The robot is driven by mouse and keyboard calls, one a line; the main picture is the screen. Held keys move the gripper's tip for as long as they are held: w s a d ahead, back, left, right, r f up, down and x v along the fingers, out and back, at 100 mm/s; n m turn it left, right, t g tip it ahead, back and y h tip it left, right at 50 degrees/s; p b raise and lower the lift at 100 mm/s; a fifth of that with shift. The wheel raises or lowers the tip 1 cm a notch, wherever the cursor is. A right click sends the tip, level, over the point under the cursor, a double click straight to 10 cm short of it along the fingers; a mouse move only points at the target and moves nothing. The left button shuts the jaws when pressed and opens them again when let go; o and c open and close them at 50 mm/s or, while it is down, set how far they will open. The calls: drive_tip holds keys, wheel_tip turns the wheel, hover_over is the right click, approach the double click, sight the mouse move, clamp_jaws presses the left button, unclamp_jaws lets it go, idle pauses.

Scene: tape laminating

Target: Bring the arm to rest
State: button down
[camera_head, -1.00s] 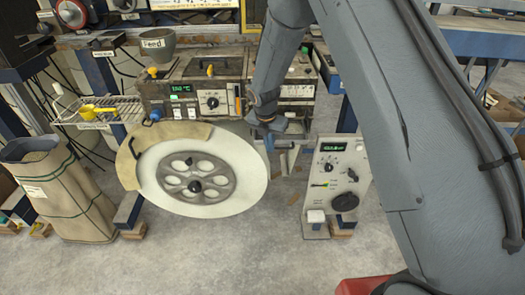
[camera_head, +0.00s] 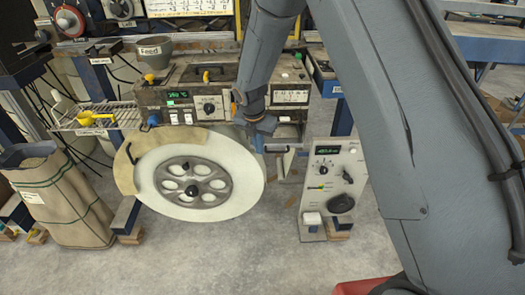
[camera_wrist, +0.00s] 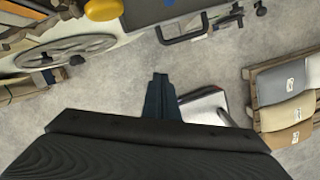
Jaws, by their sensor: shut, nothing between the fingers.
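My gripper (camera_wrist: 160,82) shows in the wrist view with its two dark fingers together and nothing between them, over bare concrete floor. In the head view my gripper is partly hidden at the end of my grey arm, near the right rim of the big white reel (camera_head: 238,180) and in front of the laminating machine (camera_head: 195,103). The reel has a grey spoked hub, which also shows at the upper left of the wrist view (camera_wrist: 75,50). I cannot tell from the head view how far the gripper is from the reel's rim.
A control box (camera_head: 327,175) with a dial and a green display stands on the floor to the right. A sack (camera_head: 65,195) stands at the left, beside a wire rack (camera_head: 95,117). A grey pot (camera_head: 153,55) labelled Feed sits on the machine.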

drive_tip(key=d+b+v, duration=0.1)
drive_tip(key=v, duration=0.5)
drive_tip(key=s+d+r+m, duration=0.1)
drive_tip(key=s+d+m, duration=0.4)
drive_tip(key=s+m, duration=0.3)
drive_tip(key=s+d+r+m, duration=0.2)
drive_tip(key=s+d+m, duration=0.2)
drive_tip(key=s+m, duration=0.5)
drive_tip(key=s+d+r+m+y, duration=0.1)
drive_tip(key=s+d+m, duration=0.4)
drive_tip(key=m, duration=0.8)
drive_tip(key=s+r, duration=0.1)
drive_tip(key=s, duration=0.2)
drive_tip(key=shift+s+d+r+g+b, duration=0.15)
drive_tip(key=shift+s+d+g+b, duration=0.15)
drive_tip(key=shift+s+b, duration=0.05)
